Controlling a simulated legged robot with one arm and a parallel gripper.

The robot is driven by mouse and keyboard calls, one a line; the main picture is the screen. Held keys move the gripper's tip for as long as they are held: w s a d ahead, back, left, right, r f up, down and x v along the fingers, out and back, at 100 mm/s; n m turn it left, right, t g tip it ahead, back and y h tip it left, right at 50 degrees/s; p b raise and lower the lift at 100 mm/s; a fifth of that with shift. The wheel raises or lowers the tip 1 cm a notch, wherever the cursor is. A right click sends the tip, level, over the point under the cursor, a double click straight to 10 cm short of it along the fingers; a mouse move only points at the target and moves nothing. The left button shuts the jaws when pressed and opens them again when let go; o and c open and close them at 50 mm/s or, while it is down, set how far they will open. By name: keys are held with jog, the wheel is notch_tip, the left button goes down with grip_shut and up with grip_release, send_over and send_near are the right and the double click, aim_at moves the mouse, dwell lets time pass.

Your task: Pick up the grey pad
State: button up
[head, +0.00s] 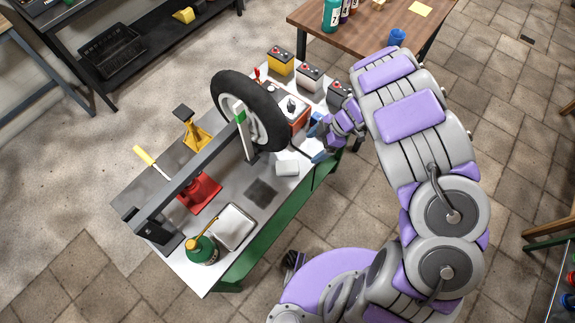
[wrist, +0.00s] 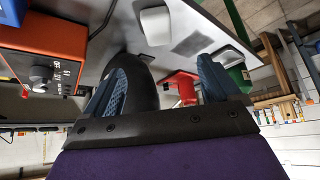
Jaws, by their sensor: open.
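A flat, dark grey square pad (head: 262,193) lies on the bench top near its front edge. It also shows in the wrist view (wrist: 192,42), upper right of centre. A thicker pale grey block (head: 287,167) lies beside it, closer to my gripper, and shows in the wrist view (wrist: 155,25). Which of the two is the grey pad is not certain. My gripper (head: 314,138) is at the bench's right part, near the orange device, with blue fingers. In the wrist view my gripper (wrist: 160,72) is open, with nothing held between its fingers.
A wheel (head: 250,110) stands upright beside an orange device (head: 299,119), close to my gripper. A long grey bar (head: 190,172) crosses above the bench. A white tray (head: 235,227), green can (head: 202,251) and red jack (head: 199,193) stand farther left. Batteries (head: 310,76) line the back.

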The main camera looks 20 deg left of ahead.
jog(key=b, duration=0.2)
send_near(288, 166)
jog(key=x, duration=0.3)
jog(key=shift+s, duration=0.2)
jog(key=shift+w+b+x, duration=0.1)
jog(key=shift+b+x, duration=0.2)
jog(key=shift+x, duration=1.2)
jog(key=shift+w+b+x, duration=0.15)
jog(key=shift+b+x, duration=0.15)
jog(key=shift+x, duration=1.2)
jog(key=shift+c, duration=0.4)
jog(key=c, duration=1.1)
jog(key=shift+r, duration=0.15)
